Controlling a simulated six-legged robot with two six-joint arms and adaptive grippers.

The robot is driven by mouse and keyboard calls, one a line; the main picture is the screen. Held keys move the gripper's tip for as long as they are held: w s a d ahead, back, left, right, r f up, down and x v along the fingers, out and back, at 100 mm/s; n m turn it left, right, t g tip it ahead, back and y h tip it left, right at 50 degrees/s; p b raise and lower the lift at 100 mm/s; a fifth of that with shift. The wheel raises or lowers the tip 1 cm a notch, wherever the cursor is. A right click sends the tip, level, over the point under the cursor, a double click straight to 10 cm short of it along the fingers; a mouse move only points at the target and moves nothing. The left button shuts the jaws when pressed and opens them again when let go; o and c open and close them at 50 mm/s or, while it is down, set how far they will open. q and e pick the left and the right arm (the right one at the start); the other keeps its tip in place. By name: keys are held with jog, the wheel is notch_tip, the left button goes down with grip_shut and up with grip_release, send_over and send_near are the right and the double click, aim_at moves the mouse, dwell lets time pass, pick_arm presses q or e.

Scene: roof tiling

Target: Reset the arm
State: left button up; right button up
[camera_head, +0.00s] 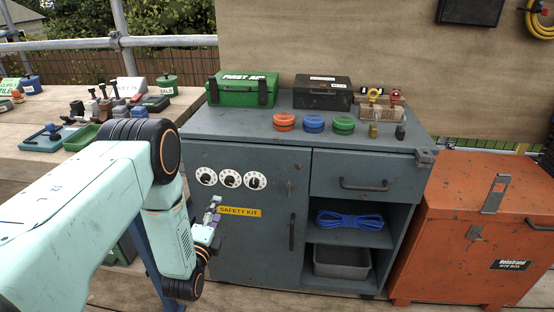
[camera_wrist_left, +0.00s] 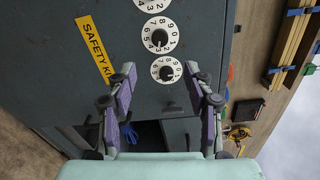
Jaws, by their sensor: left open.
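My left arm comes in from the left in the head view. Its left gripper (camera_head: 210,222) is in front of the grey cabinet's door, beside the yellow safety kit label (camera_head: 240,211). In the left wrist view the gripper (camera_wrist_left: 160,88) has its two purple-grey fingers apart with nothing between them. The white numbered dials (camera_head: 230,178) are on the door above the label. My right gripper is in neither view.
The grey cabinet (camera_head: 300,225) carries a green first aid box (camera_head: 243,90), a black case (camera_head: 323,92) and coloured round containers (camera_head: 314,122). Blue rope (camera_head: 349,220) lies on its open shelf. An orange box (camera_head: 470,235) stands at right. A wooden bench with tools is at left.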

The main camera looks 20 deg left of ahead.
pick_arm(q)
jog(key=s+d+f+n+g+h, duration=0.1)
jog(key=s+d+f+n+g, duration=0.35)
jog(key=s+f+n, duration=0.3)
jog(key=s+d+f+n+g+h, duration=0.2)
jog(key=s+d+f+n+g, duration=0.3)
jog(key=s, duration=0.4)
jog(key=s+d+r+n+g, duration=0.1)
jog(key=s+d+n+g, duration=0.1)
jog(key=s, duration=0.8)
jog(key=s+d+r+n+g+h, duration=0.1)
jog(key=s+d+n+g, duration=0.2)
jog(key=s, duration=0.7)
jog(key=shift+d+r+g, duration=0.25)
jog(key=shift+d+g, duration=0.25)
jog(key=shift+g, duration=0.75)
